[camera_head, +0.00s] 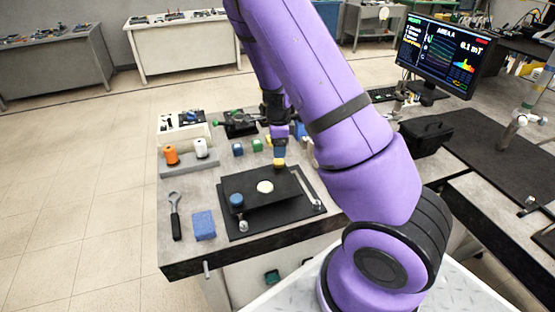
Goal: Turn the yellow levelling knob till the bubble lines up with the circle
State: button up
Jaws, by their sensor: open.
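The yellow levelling knob (279,163) stands at the back edge of a black plate (262,207) on the workbench. A blue knob (237,201) is at the plate's front left. A round whitish disc (265,187), likely the bubble level, lies in the middle of the plate. The bubble and its circle are too small to make out. My gripper (280,152) points down right above the yellow knob, at or very near its top. It is open; whether the fingers touch the knob I cannot tell.
A wrench (175,216) and a blue block (203,225) lie left of the plate. Orange (170,154) and white (200,148) spools stand on a grey holder behind. A monitor (441,54) stands at the right.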

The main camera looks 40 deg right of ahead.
aim_at(278, 161)
notch_tip(278, 161, down, 6)
jog(key=shift+r, duration=0.1)
dwell(0.4)
jog(key=c, duration=0.9)
